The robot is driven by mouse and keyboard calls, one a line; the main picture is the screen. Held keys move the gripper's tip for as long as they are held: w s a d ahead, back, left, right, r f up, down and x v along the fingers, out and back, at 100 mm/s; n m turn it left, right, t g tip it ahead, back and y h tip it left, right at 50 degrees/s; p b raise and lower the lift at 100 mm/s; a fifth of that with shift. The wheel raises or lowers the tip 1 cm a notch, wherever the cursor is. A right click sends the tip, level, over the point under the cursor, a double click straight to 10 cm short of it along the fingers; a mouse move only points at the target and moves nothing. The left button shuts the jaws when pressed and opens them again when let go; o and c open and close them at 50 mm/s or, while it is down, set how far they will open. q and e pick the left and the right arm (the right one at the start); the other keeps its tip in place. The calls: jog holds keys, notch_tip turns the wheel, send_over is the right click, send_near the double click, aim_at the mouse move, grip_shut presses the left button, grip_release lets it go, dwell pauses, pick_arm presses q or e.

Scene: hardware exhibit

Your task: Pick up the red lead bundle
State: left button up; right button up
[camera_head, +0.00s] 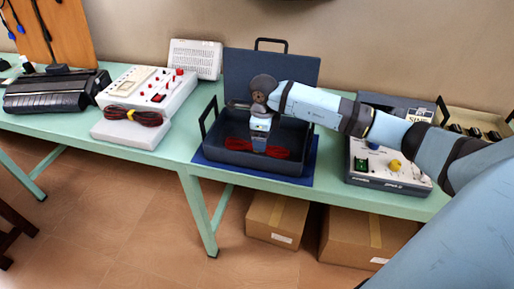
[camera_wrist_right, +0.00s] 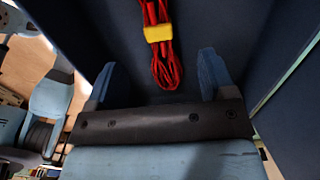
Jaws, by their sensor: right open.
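The red lead bundle (camera_head: 275,151) lies in the open dark blue case (camera_head: 290,168). In the right wrist view the bundle (camera_wrist_right: 165,70) has a yellow band around it, and its loose end reaches between my fingers. My right gripper (camera_head: 260,148) points down into the case, over the bundle, and hides part of it in the head view. In the wrist view my right gripper (camera_wrist_right: 159,72) is open, with one blue finger on each side of the bundle's end. Nothing is held. My left gripper is not in view.
A control unit (camera_head: 385,168) stands on the right under my arm. Cardboard boxes (camera_head: 276,216) sit below the green table.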

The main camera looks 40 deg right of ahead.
jog(key=f, duration=0.4)
jog(key=shift+w, duration=0.2)
jog(key=shift+c, duration=0.4)
jog(key=c, duration=1)
jog(key=shift+o, duration=0.2)
